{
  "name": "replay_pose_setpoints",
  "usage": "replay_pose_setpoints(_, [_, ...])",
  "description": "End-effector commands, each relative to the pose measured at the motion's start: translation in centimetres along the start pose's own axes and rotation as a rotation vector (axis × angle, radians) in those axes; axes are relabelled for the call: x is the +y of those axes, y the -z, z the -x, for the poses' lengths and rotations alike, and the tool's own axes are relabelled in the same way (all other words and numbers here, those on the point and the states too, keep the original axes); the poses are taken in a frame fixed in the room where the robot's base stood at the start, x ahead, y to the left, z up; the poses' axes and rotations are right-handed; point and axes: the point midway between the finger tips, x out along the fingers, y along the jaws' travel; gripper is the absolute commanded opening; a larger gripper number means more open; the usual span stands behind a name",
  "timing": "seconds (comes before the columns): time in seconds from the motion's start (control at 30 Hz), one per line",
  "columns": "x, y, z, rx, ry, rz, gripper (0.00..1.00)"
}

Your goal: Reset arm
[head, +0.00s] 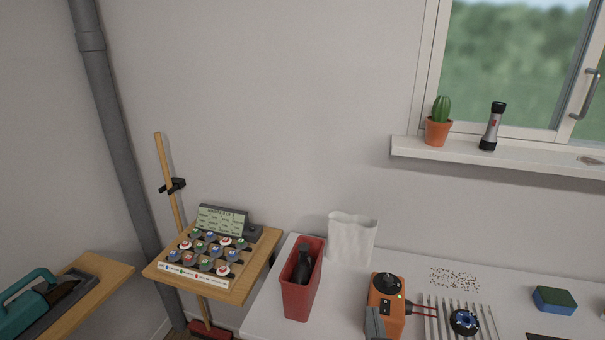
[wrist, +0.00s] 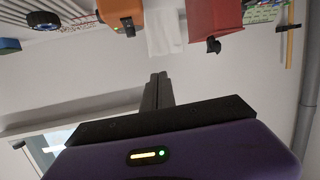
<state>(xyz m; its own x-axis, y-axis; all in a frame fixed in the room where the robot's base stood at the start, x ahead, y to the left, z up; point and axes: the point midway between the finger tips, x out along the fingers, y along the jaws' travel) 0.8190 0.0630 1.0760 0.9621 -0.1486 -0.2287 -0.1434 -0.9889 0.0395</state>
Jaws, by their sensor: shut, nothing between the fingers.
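My gripper (wrist: 158,77) shows in the wrist view, where the scene appears upside down. Its two dark fingers are together with nothing between them. They point toward a white paper bag (wrist: 163,35) and are apart from it. The purple wrist housing with a small lit strip fills the lower part of that view.
A white table (head: 262,320) carries a red bin (head: 301,295) holding a black object, the white bag (head: 352,238), an orange device (head: 386,292), a wheel (head: 463,322) on slats and a sponge (head: 554,300). A wooden shelf (head: 235,292) with several buttons stands left.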

Motion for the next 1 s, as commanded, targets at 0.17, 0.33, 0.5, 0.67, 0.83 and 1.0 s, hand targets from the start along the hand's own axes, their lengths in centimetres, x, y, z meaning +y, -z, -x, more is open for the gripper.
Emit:
replay_pose_setpoints(0.17, [-1.6,-0.3,2.7,0.095,0.142,0.058,0.0])
replay_pose_setpoints(0.33, [-1.3,-2.1,6.4,0.156,0.231,0.085,0.0])
replay_pose_setpoints(0.5, [0.5,-4.4,11.4,0.2,0.283,0.091,0.0])
replay_pose_setpoints(0.67, [2.9,-6.1,16.5,0.218,0.29,0.074,0.0])
replay_pose_setpoints(0.83, [5.8,-7.7,21.7,0.203,0.262,0.047,0.0])
replay_pose_setpoints(1.0, [8.6,-9.5,26.4,0.138,0.213,0.014,0.0])
